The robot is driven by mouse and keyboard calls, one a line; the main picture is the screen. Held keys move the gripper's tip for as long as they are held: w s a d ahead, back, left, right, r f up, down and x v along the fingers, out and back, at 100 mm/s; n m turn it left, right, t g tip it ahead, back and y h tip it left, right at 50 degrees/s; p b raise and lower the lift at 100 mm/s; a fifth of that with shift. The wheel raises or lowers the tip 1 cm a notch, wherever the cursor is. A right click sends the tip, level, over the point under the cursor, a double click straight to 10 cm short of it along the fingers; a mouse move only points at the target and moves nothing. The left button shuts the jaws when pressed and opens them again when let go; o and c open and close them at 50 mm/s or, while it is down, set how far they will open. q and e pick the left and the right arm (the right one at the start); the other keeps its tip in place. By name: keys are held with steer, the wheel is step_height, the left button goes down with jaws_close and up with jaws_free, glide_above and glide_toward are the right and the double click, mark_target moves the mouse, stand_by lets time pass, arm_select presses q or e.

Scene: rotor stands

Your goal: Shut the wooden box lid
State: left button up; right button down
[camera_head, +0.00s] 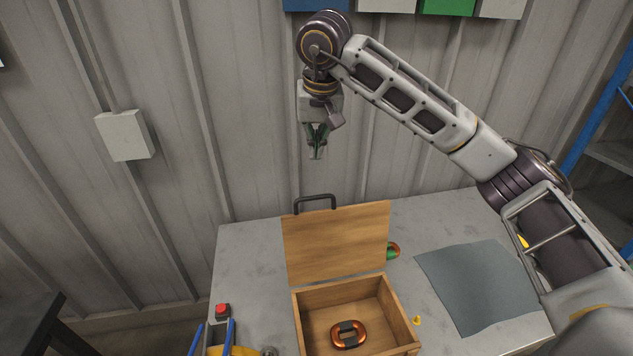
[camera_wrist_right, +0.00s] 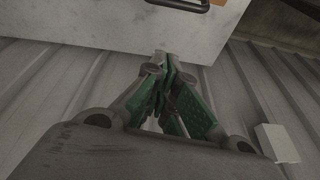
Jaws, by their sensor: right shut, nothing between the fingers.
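The wooden box (camera_head: 412,329) stands on the grey table, its lid (camera_head: 337,243) raised upright at the back. A dark handle (camera_head: 315,202) sits on the lid's top edge. An orange and black ring-shaped part (camera_head: 348,335) lies inside the box. My right gripper (camera_head: 317,155) is shut and empty, pointing down above the lid and handle, apart from them. In the right wrist view its green-padded fingers (camera_wrist_right: 165,60) are together, and the handle (camera_wrist_right: 180,4) shows at the top edge.
A grey mat (camera_head: 480,285) lies on the table (camera_head: 245,250) right of the box. A green and orange part (camera_head: 393,251) is partly hidden behind the lid. A red button (camera_head: 222,310) is at the left edge.

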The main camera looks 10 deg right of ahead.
steer(key=shift+n, duration=0.6)
steer(key=shift+f, duration=0.15)
steer(key=p+x, duration=0.1)
steer(key=x, duration=0.9)
arm_select(q)
steer(key=shift+s+d+r+p, duration=0.2)
steer(key=shift+d+r+p, duration=0.05)
steer(key=shift+d+r, duration=0.3)
steer(key=shift+s+d+r+p, duration=0.25)
steer(key=shift+d+r, duration=0.15)
steer(key=shift+d, duration=0.1)
arm_select(e)
steer(key=s, duration=0.4)
steer(key=shift+r, duration=0.2)
arm_select(q)
steer(key=shift+d, duration=0.15)
steer(key=shift+f, duration=0.1)
